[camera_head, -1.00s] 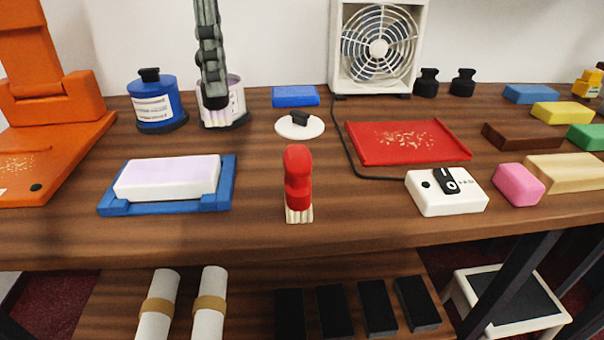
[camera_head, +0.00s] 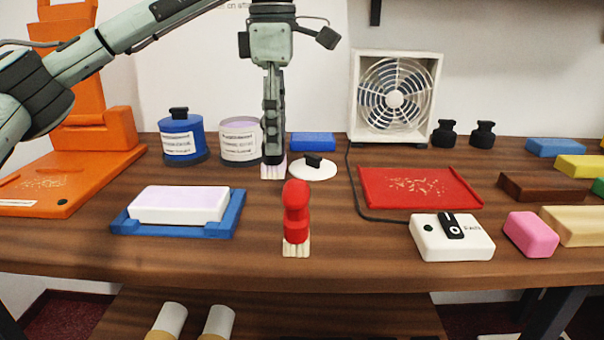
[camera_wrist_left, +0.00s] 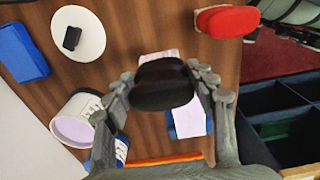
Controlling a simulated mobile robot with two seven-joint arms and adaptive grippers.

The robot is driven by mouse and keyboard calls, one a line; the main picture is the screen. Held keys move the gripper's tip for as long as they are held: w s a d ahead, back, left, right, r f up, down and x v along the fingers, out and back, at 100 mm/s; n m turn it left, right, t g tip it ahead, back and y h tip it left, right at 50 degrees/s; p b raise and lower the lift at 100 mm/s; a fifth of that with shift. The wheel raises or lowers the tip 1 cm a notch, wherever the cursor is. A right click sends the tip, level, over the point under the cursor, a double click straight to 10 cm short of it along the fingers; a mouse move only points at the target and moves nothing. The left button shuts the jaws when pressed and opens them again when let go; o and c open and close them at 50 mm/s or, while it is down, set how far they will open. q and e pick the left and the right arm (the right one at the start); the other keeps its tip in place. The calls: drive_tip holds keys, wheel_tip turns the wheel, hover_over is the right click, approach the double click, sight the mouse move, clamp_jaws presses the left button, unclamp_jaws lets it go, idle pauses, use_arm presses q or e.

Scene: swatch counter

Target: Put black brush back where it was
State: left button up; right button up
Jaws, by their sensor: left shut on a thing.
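My left gripper (camera_head: 273,152) is shut on the black brush (camera_wrist_left: 163,84), which shows between its fingers in the left wrist view. In the head view the fingers hide most of the brush, and its pale, purple-tinged bristles (camera_head: 272,171) point down just right of the open white jar. I cannot tell whether the bristles touch the table. The open jar (camera_head: 240,148) has pale purple contents. My right gripper is not in view.
A white lid with black knob (camera_head: 313,168) lies just right of the bristles. A closed blue jar (camera_head: 182,140) stands left. A pale block in a blue tray (camera_head: 236,214), red tray (camera_head: 420,188), fan (camera_head: 396,98) and its cable surround a bare wooden patch (camera_head: 262,208).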

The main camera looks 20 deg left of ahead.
use_arm(q)
drive_tip(key=d+f, duration=0.1)
drive_tip(key=f, duration=0.1)
drive_tip(key=w+d+f, duration=0.1)
drive_tip(key=f, duration=0.1)
drive_tip(key=w+d+f, duration=0.1)
drive_tip(key=f, duration=0.1)
drive_tip(key=shift+d+f, duration=0.2)
drive_tip(key=shift+d, duration=0.1)
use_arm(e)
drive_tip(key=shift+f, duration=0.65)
use_arm(q)
drive_tip(key=shift+f, duration=0.15)
drive_tip(key=o, duration=1.1)
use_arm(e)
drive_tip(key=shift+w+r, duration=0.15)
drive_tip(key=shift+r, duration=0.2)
